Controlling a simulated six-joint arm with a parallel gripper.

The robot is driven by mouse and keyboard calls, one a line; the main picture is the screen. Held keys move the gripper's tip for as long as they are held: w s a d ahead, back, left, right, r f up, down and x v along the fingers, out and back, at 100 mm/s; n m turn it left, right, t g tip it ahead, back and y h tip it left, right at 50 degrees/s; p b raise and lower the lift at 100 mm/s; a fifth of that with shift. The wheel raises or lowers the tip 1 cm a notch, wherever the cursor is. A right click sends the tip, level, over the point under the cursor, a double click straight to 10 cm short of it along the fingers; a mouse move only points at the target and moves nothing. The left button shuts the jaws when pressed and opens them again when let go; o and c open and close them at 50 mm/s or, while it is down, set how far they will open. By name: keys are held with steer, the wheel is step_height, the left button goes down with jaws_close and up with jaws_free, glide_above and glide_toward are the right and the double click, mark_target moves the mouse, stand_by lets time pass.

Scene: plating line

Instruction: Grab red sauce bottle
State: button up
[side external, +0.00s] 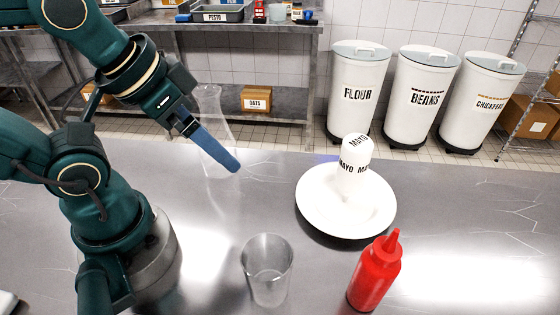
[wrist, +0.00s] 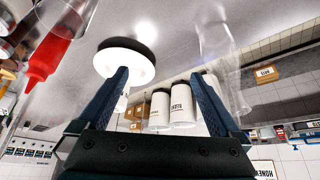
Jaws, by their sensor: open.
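The red sauce bottle (side external: 375,275) stands upright on the steel table at the front right in the side view. In the wrist view, where the scene looks upside down, the red bottle (wrist: 48,58) is at the upper left, outside the jaws. My gripper (side external: 234,166) is above the table at the back left, well apart from the bottle. In the side view its fingers overlap and look like one blue finger. In the wrist view my gripper (wrist: 158,73) shows its two fingers spread, with nothing held between them.
A white mayo bottle (side external: 352,178) stands on a white plate (side external: 314,208), behind the red bottle. A clear tumbler (side external: 267,272) stands to the red bottle's left. A clear glass carafe (side external: 210,105) is beside my gripper. White bins (side external: 420,105) stand beyond the table. The table's right side is clear.

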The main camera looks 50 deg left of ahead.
steer(key=c, duration=0.4)
